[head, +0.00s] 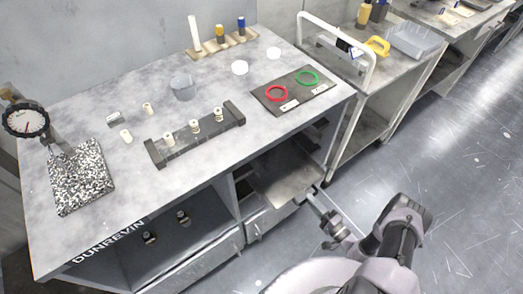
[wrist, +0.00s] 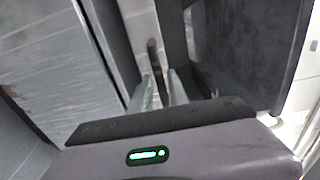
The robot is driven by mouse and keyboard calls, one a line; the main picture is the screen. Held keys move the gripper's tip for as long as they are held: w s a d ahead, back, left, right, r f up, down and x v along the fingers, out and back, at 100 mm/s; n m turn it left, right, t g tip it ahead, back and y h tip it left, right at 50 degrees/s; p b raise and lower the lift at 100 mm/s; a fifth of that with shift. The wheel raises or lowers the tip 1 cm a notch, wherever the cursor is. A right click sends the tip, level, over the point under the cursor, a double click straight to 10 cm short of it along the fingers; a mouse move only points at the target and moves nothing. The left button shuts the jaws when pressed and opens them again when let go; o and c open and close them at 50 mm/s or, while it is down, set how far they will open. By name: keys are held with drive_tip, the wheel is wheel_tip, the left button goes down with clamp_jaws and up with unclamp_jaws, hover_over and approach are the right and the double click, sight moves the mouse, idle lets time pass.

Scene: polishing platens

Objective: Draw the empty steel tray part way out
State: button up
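The steel tray (head: 287,178) is a flat grey sheet lying in the open bay under the bench top. No object shows on its visible part, and its back is hidden under the bench. Its front edge is at the mouth of the bay; I cannot tell how far it stands out. My gripper (head: 309,196) is at the tray's front edge, low in front of the bench. In the wrist view, the two fingers of my gripper (wrist: 161,90) are a little apart, with a narrow dark part at their tips. I cannot tell whether they clamp the tray's front.
The bench top (head: 225,115) carries a dial gauge (head: 26,122), a speckled plate (head: 80,178), a dark fixture (head: 195,133) and a dark mat (head: 295,92) with red and green rings. A white-railed cart (head: 365,75) stands right. The floor (head: 460,170) is clear beside my arm.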

drive_tip(key=shift+o, duration=1.1)
drive_tip(key=p+v, duration=0.2)
drive_tip(key=v, duration=1.5)
drive_tip(key=w+d+r+n+g+y, duration=0.2)
drive_tip(key=d+r+g, duration=0.1)
drive_tip(key=r, duration=0.2)
drive_tip(key=w+d+r+n+g, duration=0.15)
drive_tip(key=w+r+g, duration=0.45)
drive_tip(key=r, duration=0.6)
drive_tip(key=w+a+r+n+g+h, duration=0.15)
drive_tip(key=a+r, duration=0.25)
drive_tip(key=r, duration=0.6)
drive_tip(key=w+a+r+n+g+h, duration=0.1)
drive_tip(key=a+r+g+h, duration=0.3)
drive_tip(key=r, duration=0.6)
drive_tip(key=s+a+r+t+h, duration=0.5)
drive_tip(key=s+a+r, duration=0.9)
drive_tip(key=r, duration=0.3)
drive_tip(key=shift+s+a+t, duration=0.35)
drive_tip(key=shift+s+a, duration=0.05)
drive_tip(key=shift+a, duration=0.4)
